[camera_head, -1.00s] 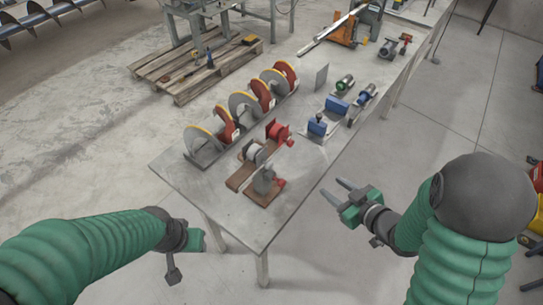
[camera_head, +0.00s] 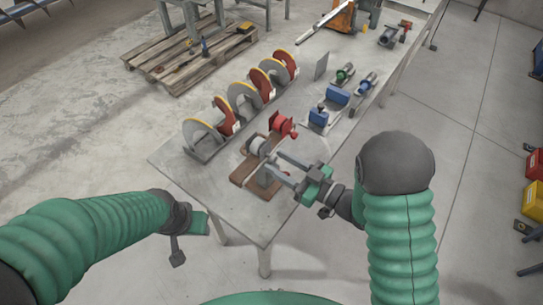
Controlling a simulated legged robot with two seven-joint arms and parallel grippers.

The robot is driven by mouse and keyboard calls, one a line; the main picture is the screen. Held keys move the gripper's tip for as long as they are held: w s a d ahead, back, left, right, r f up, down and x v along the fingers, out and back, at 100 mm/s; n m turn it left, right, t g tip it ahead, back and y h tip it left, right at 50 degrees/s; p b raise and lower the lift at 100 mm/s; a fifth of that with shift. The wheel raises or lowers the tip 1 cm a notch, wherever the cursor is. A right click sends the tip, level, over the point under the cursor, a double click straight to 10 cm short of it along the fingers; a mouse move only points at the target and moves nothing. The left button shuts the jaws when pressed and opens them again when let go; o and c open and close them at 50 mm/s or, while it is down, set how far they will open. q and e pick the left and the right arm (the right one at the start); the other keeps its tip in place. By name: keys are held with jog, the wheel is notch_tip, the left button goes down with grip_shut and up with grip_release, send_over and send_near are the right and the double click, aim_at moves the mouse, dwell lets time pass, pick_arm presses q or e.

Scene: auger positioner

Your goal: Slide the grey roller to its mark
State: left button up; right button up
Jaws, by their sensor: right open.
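The grey roller (camera_head: 259,146) lies on a brown board (camera_head: 243,174) near the front end of the long grey table (camera_head: 238,213), beside a red clamp-like part (camera_head: 281,126). My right gripper (camera_head: 274,162) is open, its two long fingers reaching over the board from the right. Its fingertips are just to the near right of the roller; I cannot tell whether they touch anything. A dark grey block (camera_head: 266,177) on the board is partly hidden by the lower finger. My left gripper (camera_head: 199,223) hangs off the table's front left edge, its jaws unclear. I cannot make out the mark.
A row of grey and red auger discs (camera_head: 244,97) with yellow rims stands along the table's left side. Blue blocks (camera_head: 337,97) and small rollers sit to the right, by an upright grey plate (camera_head: 321,66). The table's front corner is bare.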

jog(key=x, duration=0.2)
jog(key=shift+w+a, duration=0.15)
jog(key=shift+w, duration=0.1)
jog(key=shift+c, duration=0.4)
grip_shut()
dwell(0.8)
